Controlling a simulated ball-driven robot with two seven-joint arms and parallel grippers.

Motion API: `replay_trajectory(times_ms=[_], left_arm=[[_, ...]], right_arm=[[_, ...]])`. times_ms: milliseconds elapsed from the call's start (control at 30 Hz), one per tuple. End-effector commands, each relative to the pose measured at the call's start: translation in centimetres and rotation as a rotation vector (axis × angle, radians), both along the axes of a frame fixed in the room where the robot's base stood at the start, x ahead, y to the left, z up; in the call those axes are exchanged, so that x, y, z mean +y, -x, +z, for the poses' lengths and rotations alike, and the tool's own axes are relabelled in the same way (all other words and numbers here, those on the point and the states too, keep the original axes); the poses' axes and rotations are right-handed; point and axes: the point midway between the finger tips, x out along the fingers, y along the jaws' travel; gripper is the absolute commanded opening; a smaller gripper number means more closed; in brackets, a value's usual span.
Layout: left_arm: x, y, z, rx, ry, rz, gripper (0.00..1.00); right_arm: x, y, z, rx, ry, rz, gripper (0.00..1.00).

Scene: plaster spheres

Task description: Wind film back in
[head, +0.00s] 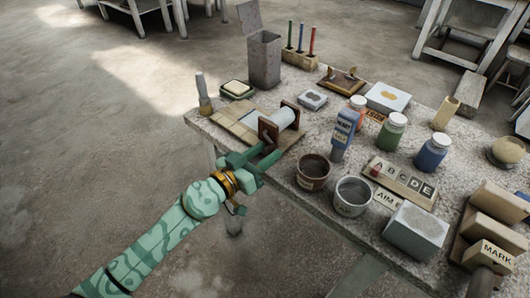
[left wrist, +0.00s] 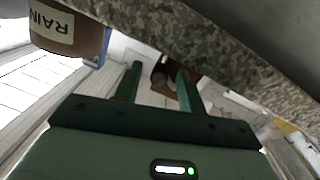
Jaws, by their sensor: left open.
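A pale roll (head: 284,117), which looks like the film roll, sits between dark brown end pieces (head: 267,131) near the table's front left edge. Tan flat pieces (head: 238,120) lie left of it; I cannot tell whether any film is drawn out. My left gripper (head: 268,156) is open, just in front of the near end piece. In the left wrist view, its two green fingers (left wrist: 159,88) stand apart, with a dark brown part and roundish shape (left wrist: 163,76) beyond and between them. I cannot tell whether they touch it. My right gripper is not in view.
A brown pot (head: 312,172) and a grey tin (head: 353,196) stand right of the gripper; a pot labelled RAIN (left wrist: 68,28) shows in the wrist view. Jars and letter blocks crowd the right. Open floor lies left.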

Motion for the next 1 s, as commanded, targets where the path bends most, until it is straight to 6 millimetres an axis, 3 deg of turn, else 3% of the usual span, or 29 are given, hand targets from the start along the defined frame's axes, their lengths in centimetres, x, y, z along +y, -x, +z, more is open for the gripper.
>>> replay_trajectory(times_ms=[333,467,500,767,1000], left_arm=[[-0.33,-0.38,0.03,0.0,0.0,0.0,0.4],[-0.32,-0.35,0.04,0.0,0.0,-0.001,0.04],[-0.32,-0.36,0.06,0.0,0.0,-0.001,0.0],[-0.31,-0.41,0.2,-0.009,-0.008,-0.001,0.0],[-0.06,-0.64,0.02,-0.098,-0.124,0.001,0.0]], right_arm=[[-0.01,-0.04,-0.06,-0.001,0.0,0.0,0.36],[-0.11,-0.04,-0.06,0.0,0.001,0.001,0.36],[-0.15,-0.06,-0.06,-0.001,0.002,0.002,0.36],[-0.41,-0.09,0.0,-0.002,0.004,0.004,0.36],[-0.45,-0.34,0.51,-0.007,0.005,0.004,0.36]])
